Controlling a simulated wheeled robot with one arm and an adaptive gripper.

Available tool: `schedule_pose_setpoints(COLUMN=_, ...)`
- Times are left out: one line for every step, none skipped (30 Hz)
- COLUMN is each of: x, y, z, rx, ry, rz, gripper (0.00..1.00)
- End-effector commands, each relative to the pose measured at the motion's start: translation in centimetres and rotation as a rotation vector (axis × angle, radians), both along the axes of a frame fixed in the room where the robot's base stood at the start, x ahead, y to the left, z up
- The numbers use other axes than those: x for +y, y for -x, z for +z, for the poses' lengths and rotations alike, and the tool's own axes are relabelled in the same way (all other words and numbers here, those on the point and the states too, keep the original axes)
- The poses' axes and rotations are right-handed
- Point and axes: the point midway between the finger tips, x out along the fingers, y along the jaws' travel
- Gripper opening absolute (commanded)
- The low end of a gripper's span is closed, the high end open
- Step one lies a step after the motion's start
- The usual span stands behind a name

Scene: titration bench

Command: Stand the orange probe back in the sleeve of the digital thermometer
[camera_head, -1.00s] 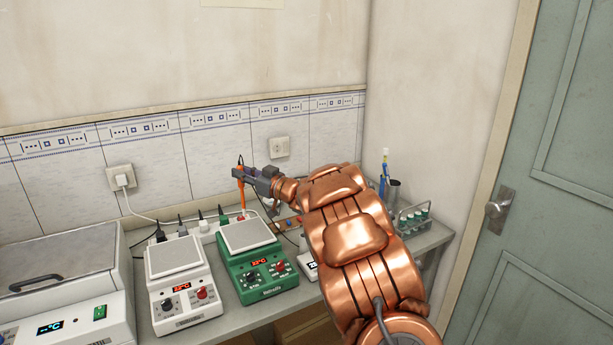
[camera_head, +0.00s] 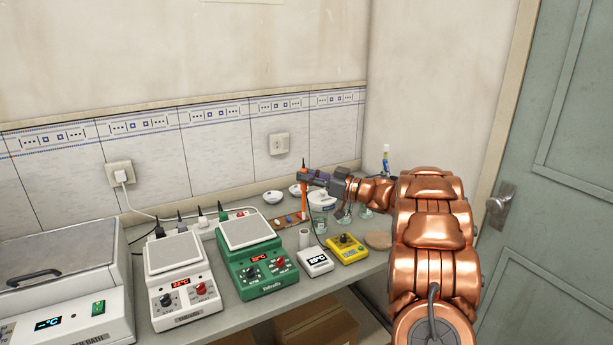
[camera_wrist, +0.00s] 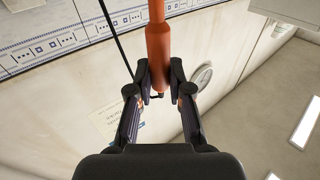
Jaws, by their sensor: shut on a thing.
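The orange probe (camera_head: 304,203) hangs roughly upright in my gripper (camera_head: 307,178), its thin end pointing down. In the wrist view my gripper (camera_wrist: 159,78) is shut on the thick part of the probe (camera_wrist: 159,42), with a dark cable beside it. The digital thermometer (camera_head: 316,262) is a small white box with a lit display at the front of the bench. A short white upright tube (camera_head: 305,238), apparently its sleeve, stands just behind it. The probe's lower end shows just above the tube in the picture; how far behind it lies, I cannot tell.
A green stirrer (camera_head: 262,268) stands left of the thermometer and a yellow meter (camera_head: 347,248) right of it. A glass beaker (camera_head: 320,222) is close to the probe's right. A round tan pad (camera_head: 378,239) lies further right.

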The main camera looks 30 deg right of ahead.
Motion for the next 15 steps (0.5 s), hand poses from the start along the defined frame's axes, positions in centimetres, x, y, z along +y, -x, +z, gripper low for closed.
schedule_pose_setpoints(x=0.0, y=0.0, z=-0.6, rx=0.000, ry=0.000, rz=0.000, gripper=0.00)
schedule_pose_setpoints(x=0.0, y=0.0, z=-0.7, rx=0.000, ry=0.000, rz=0.000, gripper=0.00)
schedule_pose_setpoints(x=0.0, y=0.0, z=-0.9, rx=0.000, ry=0.000, rz=0.000, gripper=0.00)
schedule_pose_setpoints(x=0.0, y=0.0, z=-1.1, rx=0.000, ry=0.000, rz=0.000, gripper=0.00)
schedule_pose_setpoints(x=0.0, y=0.0, z=-1.3, rx=0.000, ry=0.000, rz=0.000, gripper=0.00)
schedule_pose_setpoints(x=0.0, y=0.0, z=-1.5, rx=0.000, ry=0.000, rz=0.000, gripper=0.00)
schedule_pose_setpoints(x=0.0, y=0.0, z=-1.7, rx=0.000, ry=0.000, rz=0.000, gripper=0.00)
schedule_pose_setpoints(x=0.0, y=0.0, z=-1.8, rx=0.000, ry=0.000, rz=0.000, gripper=0.00)
schedule_pose_setpoints(x=0.0, y=0.0, z=-2.1, rx=0.000, ry=0.000, rz=0.000, gripper=0.00)
schedule_pose_setpoints(x=0.0, y=0.0, z=-2.2, rx=0.000, ry=0.000, rz=0.000, gripper=0.00)
schedule_pose_setpoints(x=0.0, y=0.0, z=-2.4, rx=0.000, ry=0.000, rz=0.000, gripper=0.00)
schedule_pose_setpoints(x=0.0, y=0.0, z=-2.3, rx=0.000, ry=0.000, rz=0.000, gripper=0.00)
schedule_pose_setpoints(x=0.0, y=0.0, z=-2.1, rx=0.000, ry=0.000, rz=0.000, gripper=0.00)
schedule_pose_setpoints(x=0.0, y=0.0, z=-2.1, rx=0.000, ry=0.000, rz=0.000, gripper=0.00)
schedule_pose_setpoints(x=0.0, y=0.0, z=-2.1, rx=0.000, ry=0.000, rz=0.000, gripper=0.00)
